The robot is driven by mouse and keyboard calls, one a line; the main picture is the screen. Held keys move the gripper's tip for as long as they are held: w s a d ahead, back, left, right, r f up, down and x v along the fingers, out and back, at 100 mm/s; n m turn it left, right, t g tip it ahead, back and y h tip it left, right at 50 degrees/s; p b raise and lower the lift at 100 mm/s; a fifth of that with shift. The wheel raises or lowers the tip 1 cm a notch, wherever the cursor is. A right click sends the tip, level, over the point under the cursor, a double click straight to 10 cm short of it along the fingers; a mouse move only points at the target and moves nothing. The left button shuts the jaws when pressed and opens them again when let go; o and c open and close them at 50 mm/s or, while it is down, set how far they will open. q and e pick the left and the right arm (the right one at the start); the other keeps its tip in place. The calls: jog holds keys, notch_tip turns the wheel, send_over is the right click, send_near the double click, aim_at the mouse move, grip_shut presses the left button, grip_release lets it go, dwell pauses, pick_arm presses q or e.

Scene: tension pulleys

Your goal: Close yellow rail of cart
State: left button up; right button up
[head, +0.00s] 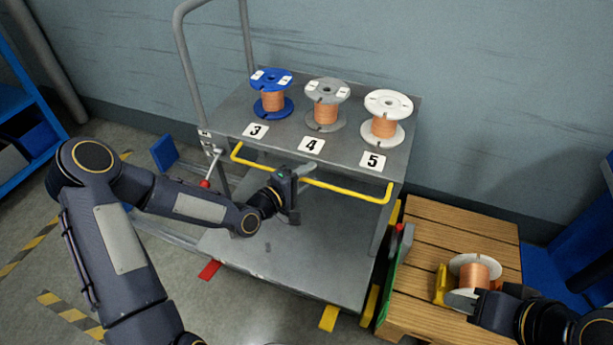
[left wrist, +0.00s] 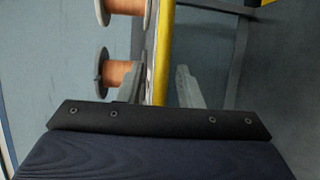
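The cart (head: 280,255) is a grey two-level trolley. Its yellow rail (head: 345,190) runs along the front of the upper shelf, with bent ends at the left and right. My left gripper (head: 298,178) is at the middle of the rail and covers part of it. In the left wrist view its two fingers (left wrist: 160,88) are spread apart, with the yellow rail (left wrist: 163,45) passing between them in the picture. I cannot tell whether they touch it. My right gripper (head: 458,298) is beside a copper spool on the pallet; its finger opening is unclear.
Blue (head: 271,92), grey (head: 325,103) and white (head: 387,117) spools stand on the shelf behind labels 3, 4 and 5. Another white spool (head: 475,272) stands on the wooden pallet (head: 425,245) at right. The cart's lower deck is bare.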

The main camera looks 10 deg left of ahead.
pick_arm(q)
grip_shut()
dwell(0.4)
jog(key=shift+w+d+r+n+g+y+p, duration=0.2)
jog(key=shift+w+r+n+g+y+p, duration=0.7)
jog(key=shift+g+p, duration=2.15)
jog(key=shift+w+d+r+n+g+y+p, duration=0.2)
jog(key=shift+w+r+n+g+y+p, duration=0.6)
jog(key=shift+g+p, duration=2.2)
jog(key=shift+w+d+r+n+g+y+p, duration=0.2)
jog(key=shift+w+r+n+g+y+p, duration=0.65)
jog(key=shift+g+p, duration=2.2)
jog(key=shift+w+m+t+p, duration=0.35)
jog(key=shift+w+t+p, duration=0.15)
jog(key=shift+w+t, duration=0.1)
